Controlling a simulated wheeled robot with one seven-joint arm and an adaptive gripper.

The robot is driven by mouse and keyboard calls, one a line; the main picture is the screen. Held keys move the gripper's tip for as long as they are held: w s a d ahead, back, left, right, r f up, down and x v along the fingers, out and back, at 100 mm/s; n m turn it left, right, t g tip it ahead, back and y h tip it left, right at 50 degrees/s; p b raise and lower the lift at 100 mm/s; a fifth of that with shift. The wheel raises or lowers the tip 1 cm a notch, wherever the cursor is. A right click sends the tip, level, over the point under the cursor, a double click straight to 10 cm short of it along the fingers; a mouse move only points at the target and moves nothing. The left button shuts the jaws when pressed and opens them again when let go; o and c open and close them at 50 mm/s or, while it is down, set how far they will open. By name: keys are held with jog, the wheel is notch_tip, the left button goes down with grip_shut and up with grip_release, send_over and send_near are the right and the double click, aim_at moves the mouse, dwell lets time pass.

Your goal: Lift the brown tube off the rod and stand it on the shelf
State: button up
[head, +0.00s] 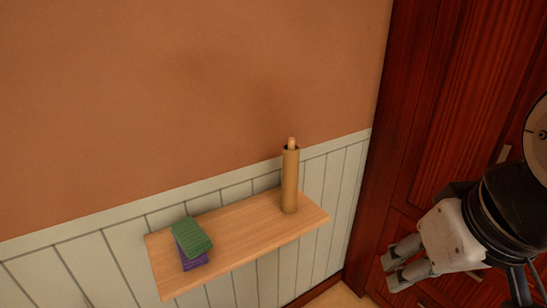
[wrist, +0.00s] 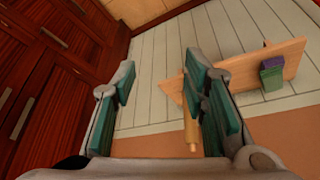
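The brown tube (head: 289,185) stands upright near the right end of the wooden shelf (head: 240,228). The rounded tip of the rod (head: 291,142) shows above the tube's top; the rest of the rod is hidden inside it. In the wrist view, the tube (wrist: 190,133) is partly hidden behind the right-hand finger, near the shelf (wrist: 232,72). My gripper (head: 391,273) is to the right of the shelf in the head view, apart from the tube. In the wrist view my gripper (wrist: 160,70) is open, with nothing between its teal pads.
A green block (head: 191,237) lies on a purple block (head: 192,262) at the shelf's left end. The shelf's middle is clear. A dark red wooden cabinet (head: 450,110) stands at right, behind my arm. An orange wall (head: 180,100) with pale panelling (head: 120,255) backs the shelf.

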jog(key=shift+o, duration=0.6)
jog(key=o, duration=0.4)
jog(key=shift+a, duration=0.1)
jog(key=shift+o, duration=0.2)
jog(key=w+a+f+m+g+y+p, duration=0.1)
jog(key=w+a+f+m+g+y, duration=0.3)
jog(key=a, duration=0.5)
jog(key=m+t+y+p, duration=0.2)
jog(key=m+t+y, duration=0.85)
jog(key=m, duration=1.25)
send_near(297, 173)
jog(key=shift+t+h, duration=0.75)
jog(key=shift+h, duration=0.1)
jog(key=w+a, duration=0.1)
jog(key=a, duration=0.1)
jog(key=w+a, duration=0.1)
jog(key=a, duration=0.1)
jog(key=w+a, duration=0.1)
jog(key=a, duration=0.1)
jog(key=shift+w+r, duration=0.3)
jog(key=shift+r, duration=0.05)
jog(key=shift+w+d+f+p+x, duration=0.1)
jog(key=shift+p+x, duration=0.15)
jog(key=shift+x, duration=1.15)
jog(key=shift+w+d+f+p+x, duration=0.1)
jog(key=shift+p+x, duration=0.1)
jog(key=shift+x, duration=1.15)
